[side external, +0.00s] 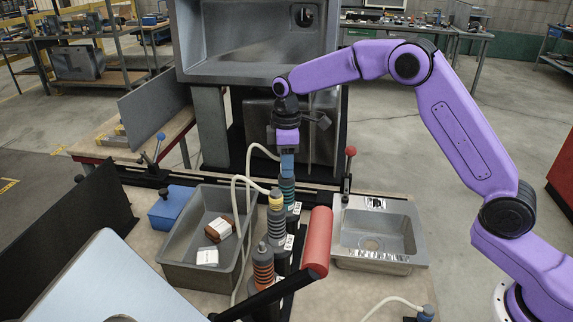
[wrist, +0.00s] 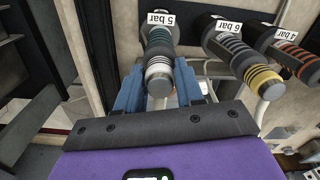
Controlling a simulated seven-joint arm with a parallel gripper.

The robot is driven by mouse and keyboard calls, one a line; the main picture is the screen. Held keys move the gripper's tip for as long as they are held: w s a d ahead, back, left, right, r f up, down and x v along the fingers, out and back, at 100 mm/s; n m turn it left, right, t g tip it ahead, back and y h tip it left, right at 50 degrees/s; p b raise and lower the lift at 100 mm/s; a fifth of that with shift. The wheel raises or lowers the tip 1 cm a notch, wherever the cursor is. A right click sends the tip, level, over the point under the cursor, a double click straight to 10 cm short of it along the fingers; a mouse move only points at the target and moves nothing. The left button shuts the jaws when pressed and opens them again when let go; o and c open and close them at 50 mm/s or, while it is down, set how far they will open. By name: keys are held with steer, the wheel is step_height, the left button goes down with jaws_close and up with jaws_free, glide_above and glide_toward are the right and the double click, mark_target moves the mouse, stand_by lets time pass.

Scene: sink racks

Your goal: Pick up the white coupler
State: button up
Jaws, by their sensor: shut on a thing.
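The white coupler (wrist: 158,74) shows in the wrist view as pale white rings at the near end of a dark, teal-ringed post labelled "5 bar". It lies between the two blue fingers of my gripper (wrist: 160,95). In the side view my gripper (side external: 287,168) points down over the teal-ringed post (side external: 287,190), the rearmost of the row. The fingers are shut on the coupler and hide its white part there. I cannot tell whether it is still seated on its post.
Yellow-topped (side external: 276,215) and orange-ringed (side external: 263,265) posts stand in front, close together. A pale hose (side external: 236,215) loops beside them. A grey bin (side external: 180,262) with a brown and a white item is left; a metal sink (side external: 385,262) and red cylinder (side external: 318,240) are right.

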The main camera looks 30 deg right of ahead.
steer(key=shift+r, duration=0.45)
step_height(320, 180, up, 2)
steer(key=shift+s+r, duration=0.1)
steer(key=shift+r, duration=0.05)
steer(key=s+d+r, duration=0.3)
steer(key=s+r, duration=0.6)
steer(key=s, duration=0.4)
steer(key=shift+s+r, duration=0.2)
steer(key=shift+s, duration=0.05)
steer(key=s+a+f+n, duration=0.2)
steer(key=a+n, duration=0.1)
steer(key=a, duration=0.7)
steer(key=s+a+f+n, duration=0.2)
steer(key=a+n, duration=0.1)
steer(key=a, duration=0.7)
steer(key=shift+a, duration=0.4)
